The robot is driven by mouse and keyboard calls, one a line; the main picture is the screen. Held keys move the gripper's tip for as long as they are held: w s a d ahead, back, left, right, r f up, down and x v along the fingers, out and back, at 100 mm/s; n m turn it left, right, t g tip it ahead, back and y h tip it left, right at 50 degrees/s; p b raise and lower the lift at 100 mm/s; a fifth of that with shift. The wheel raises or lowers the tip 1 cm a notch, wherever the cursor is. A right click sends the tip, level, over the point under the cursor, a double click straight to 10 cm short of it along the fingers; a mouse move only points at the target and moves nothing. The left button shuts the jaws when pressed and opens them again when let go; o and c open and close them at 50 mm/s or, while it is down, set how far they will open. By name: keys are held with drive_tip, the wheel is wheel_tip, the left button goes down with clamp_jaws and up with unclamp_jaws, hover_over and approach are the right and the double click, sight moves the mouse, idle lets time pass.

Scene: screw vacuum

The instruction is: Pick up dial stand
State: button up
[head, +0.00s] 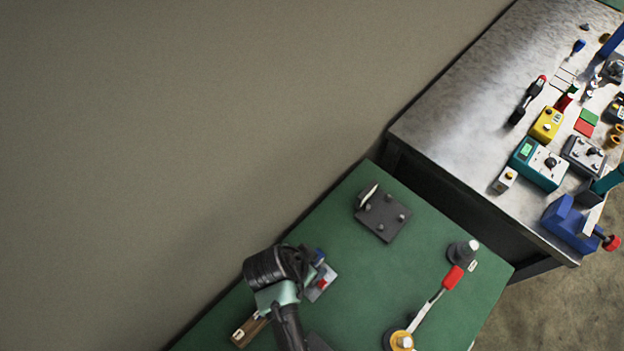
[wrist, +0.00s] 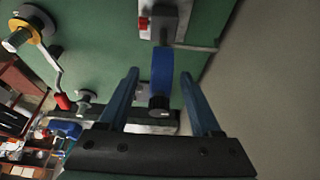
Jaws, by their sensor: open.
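A blue upright piece (wrist: 161,75) with a dark, pale-tipped end rises from a grey base with a red part (wrist: 143,24). I cannot tell surely that this is the dial stand; no dial face shows. My gripper (wrist: 159,79) is open, with one blue finger on each side of the blue piece and visible gaps between. In the head view, a grey plate with a red knob (head: 322,284) lies on the green table beside my dark wrist. A small blue bit shows there too; my arm hides part of this area.
The green table (head: 350,310) also bears a dark plate with several pegs (head: 382,212), a red-handled crank (head: 430,305) and a grey knob (head: 462,252). A brown block (head: 248,330) lies by my arm. A metal bench (head: 450,130) with many devices stands at right.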

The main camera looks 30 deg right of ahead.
drive_tip(key=shift+x, duration=1.1)
drive_tip(key=shift+c, duration=0.3)
clamp_jaws()
drive_tip(key=shift+w+r, duration=0.15)
idle(0.4)
